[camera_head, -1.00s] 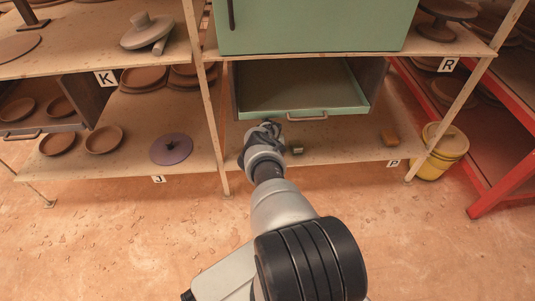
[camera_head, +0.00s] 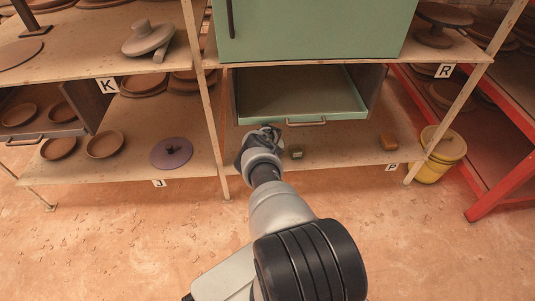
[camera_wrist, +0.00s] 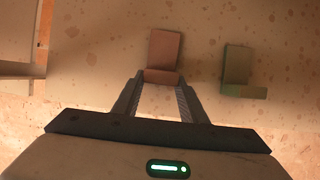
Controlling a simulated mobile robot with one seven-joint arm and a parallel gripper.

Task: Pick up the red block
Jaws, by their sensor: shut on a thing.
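The red block (camera_wrist: 163,50) is reddish-brown and shows in the wrist view on the speckled shelf board. Its near end lies between the fingertips of my gripper (camera_wrist: 161,79). My gripper is shut on this near end, one finger on each side. In the head view my gripper (camera_head: 262,136) is low over the shelf, below the open green drawer. It and my wrist hide the red block there.
A green block (camera_wrist: 237,70) lies to the right of the red one, also in the head view (camera_head: 295,152). An orange-brown block (camera_head: 388,141) is further right. The open green drawer (camera_head: 305,122) hangs above. A shelf post (camera_head: 216,150) stands left of my gripper.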

